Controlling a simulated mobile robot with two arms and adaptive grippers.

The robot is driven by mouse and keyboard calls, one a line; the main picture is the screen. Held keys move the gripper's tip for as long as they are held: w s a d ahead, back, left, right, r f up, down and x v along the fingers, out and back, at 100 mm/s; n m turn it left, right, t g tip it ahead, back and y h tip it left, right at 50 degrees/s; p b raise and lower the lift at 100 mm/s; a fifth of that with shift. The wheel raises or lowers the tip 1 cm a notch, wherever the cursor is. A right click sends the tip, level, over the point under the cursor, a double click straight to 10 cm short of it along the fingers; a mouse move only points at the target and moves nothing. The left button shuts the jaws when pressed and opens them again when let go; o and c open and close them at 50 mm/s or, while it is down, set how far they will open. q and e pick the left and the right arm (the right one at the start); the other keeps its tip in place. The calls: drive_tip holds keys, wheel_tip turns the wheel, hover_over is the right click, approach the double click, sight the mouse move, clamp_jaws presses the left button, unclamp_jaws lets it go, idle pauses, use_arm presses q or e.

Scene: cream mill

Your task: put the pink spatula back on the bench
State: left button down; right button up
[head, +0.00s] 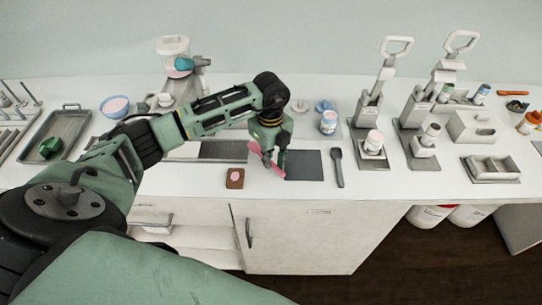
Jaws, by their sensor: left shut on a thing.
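The pink spatula (256,149) is held in my left gripper (272,160), just above the white bench (300,192) near its front edge. The gripper is shut on it, and the fingers hide part of it. I cannot tell whether the spatula touches the bench top. A dark square mat (304,165) lies just right of the gripper. My right gripper does not show.
A dark grey spatula (337,168) lies right of the mat. A small brown tray with a pink piece (235,178) lies to the left. Lever presses (369,112) stand at the right. A blue-rimmed bowl (115,106) and metal tray (68,127) are at the left.

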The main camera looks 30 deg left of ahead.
use_arm(q)
drive_tip(key=shift+f, duration=0.4)
drive_tip(key=shift+f+b, duration=0.15)
drive_tip(key=shift+b, duration=0.15)
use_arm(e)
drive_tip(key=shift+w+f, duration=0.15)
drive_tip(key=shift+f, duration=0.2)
use_arm(q)
drive_tip(key=shift+f, duration=0.1)
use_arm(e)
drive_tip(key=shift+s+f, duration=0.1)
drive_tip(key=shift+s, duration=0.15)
use_arm(q)
drive_tip(key=shift+f, duration=0.2)
drive_tip(key=shift+b, duration=0.3)
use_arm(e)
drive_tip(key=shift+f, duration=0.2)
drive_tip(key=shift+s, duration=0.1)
